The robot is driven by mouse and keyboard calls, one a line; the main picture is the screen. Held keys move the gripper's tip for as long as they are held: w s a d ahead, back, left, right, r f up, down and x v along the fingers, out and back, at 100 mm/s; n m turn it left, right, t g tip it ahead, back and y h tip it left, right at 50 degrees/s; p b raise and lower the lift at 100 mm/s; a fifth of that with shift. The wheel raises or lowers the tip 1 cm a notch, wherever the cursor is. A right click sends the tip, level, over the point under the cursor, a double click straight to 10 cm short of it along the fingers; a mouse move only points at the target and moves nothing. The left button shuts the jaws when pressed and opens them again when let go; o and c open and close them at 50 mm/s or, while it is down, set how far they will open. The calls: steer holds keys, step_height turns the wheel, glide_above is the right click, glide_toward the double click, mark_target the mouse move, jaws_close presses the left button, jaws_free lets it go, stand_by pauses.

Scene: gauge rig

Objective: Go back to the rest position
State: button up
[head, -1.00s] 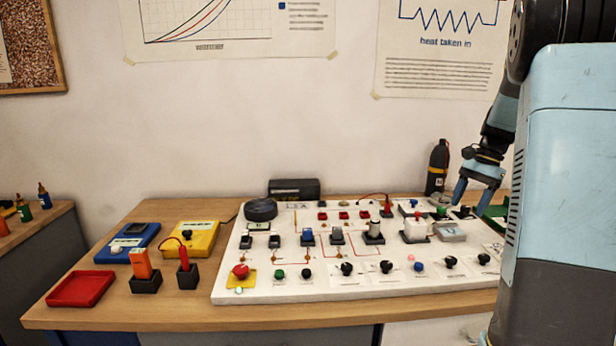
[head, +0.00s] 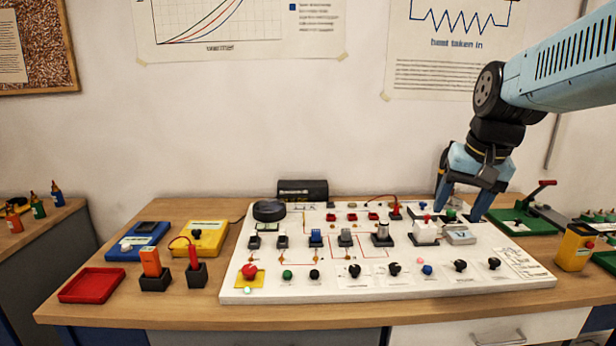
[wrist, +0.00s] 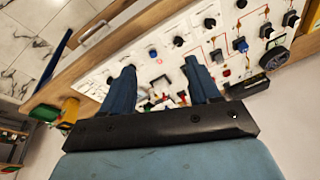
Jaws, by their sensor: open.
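My gripper (head: 463,214) hangs at the right end of the white panel (head: 300,288), its two blue fingers pointing down and spread apart. In the head view the fingertips are close to a green knob (head: 450,214) and a grey box (head: 461,235) at the panel's back right; I cannot tell if they touch anything. In the wrist view the fingers (wrist: 160,80) are apart with nothing held between them, and the panel (wrist: 140,62) lies beyond them. My arm reaches in from the right.
A white block with a red top (head: 425,232) stands beside the fingers. A green lever base (head: 522,222) and a yellow box (head: 575,247) stand to the right. A red tray (head: 91,285) and blue and yellow meters lie left. The air above the panel's left is clear.

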steer(key=s+a+f+n+t, duration=0.1)
steer(key=s+a+n+t, duration=0.1)
steer(key=s, duration=0.6)
steer(key=shift+s+a+f+n+h, duration=0.3)
steer(key=shift+a+f+n+h, duration=0.1)
steer(key=shift+a+n, duration=0.5)
